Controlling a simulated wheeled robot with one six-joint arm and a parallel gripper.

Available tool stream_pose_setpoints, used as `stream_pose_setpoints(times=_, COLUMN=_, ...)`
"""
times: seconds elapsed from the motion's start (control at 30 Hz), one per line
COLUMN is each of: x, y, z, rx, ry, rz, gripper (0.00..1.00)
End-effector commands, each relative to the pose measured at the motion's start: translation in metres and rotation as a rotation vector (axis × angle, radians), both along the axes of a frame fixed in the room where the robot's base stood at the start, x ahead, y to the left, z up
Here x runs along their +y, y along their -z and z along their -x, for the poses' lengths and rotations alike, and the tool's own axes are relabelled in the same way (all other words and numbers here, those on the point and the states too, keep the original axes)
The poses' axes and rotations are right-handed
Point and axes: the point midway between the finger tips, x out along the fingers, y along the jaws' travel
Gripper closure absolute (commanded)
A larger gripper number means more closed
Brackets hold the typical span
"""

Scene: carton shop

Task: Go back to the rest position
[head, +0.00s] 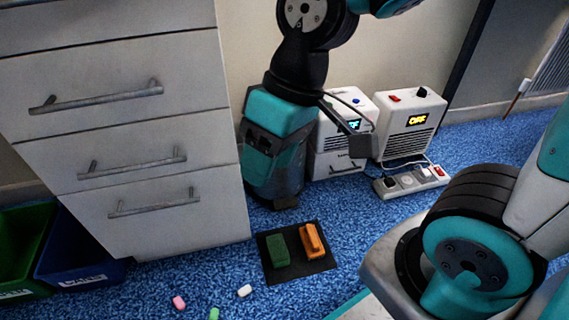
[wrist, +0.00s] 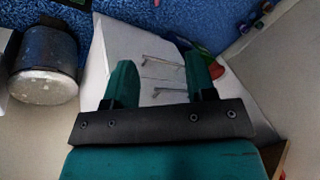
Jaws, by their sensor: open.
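My gripper (head: 270,172) hangs in the middle of the head view, right of the white drawer cabinet (head: 125,120). In the wrist view my gripper (wrist: 160,75) shows two teal fingers wide apart with nothing between them. The cabinet front shows behind the fingers there. A dark mat (head: 300,270) lies on the floor below and holds a green block (head: 278,250) and an orange block (head: 312,241), both apart from the gripper.
A green bin (head: 22,250) and a blue bin (head: 80,262) stand left. Small pink (head: 179,303), green (head: 214,314) and white (head: 245,291) pieces lie on the carpet.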

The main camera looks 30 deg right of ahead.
Motion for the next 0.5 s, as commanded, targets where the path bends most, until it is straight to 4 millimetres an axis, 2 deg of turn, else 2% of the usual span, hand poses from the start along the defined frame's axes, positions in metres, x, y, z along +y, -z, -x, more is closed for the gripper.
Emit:
stream_pose_setpoints(times=0.03, x=0.002, y=-0.009, z=0.015, rx=-0.016, ry=-0.040, rz=-0.006, gripper=0.49)
stream_pose_setpoints(times=0.1, x=0.003, y=-0.015, z=0.031, rx=-0.023, ry=-0.078, rz=-0.007, gripper=0.49)
stream_pose_setpoints(times=0.2, x=0.003, y=-0.020, z=0.042, rx=-0.028, ry=-0.109, rz=-0.009, gripper=0.49)
stream_pose_setpoints(times=0.5, x=0.003, y=-0.021, z=0.044, rx=-0.028, ry=-0.115, rz=-0.009, gripper=0.49)
